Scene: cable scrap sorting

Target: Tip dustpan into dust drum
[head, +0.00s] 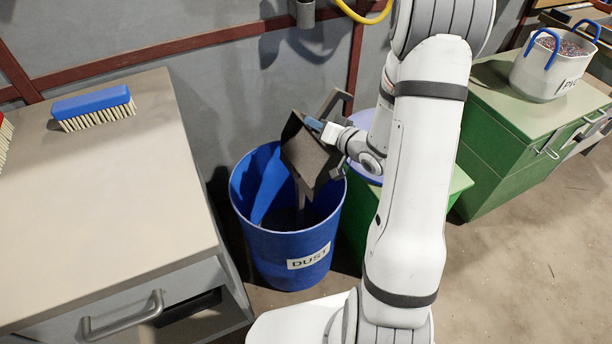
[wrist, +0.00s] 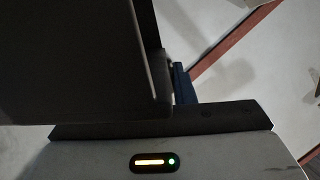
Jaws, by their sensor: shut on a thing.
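The blue dust drum (head: 262,250) stands on the floor with a white DUST label on its front. The dark dustpan (head: 308,158) is tilted steeply over the drum's mouth, its open edge pointing down. A thin grey stream (head: 300,200) shows below the pan, inside the drum. My gripper (head: 325,128) is shut on the dustpan at its upper right side; the fingertips are partly hidden. In the wrist view the dark dustpan (wrist: 75,60) fills the upper left, close to the camera. The drum's bottom is in shadow.
A grey bench (head: 110,200) with a blue brush (head: 92,107) stands left of the drum. A green bin (head: 357,215) stands right of it, partly behind my arm. A green cabinet (head: 500,140) carries a white PVC tub (head: 548,68). The wall is close behind the drum.

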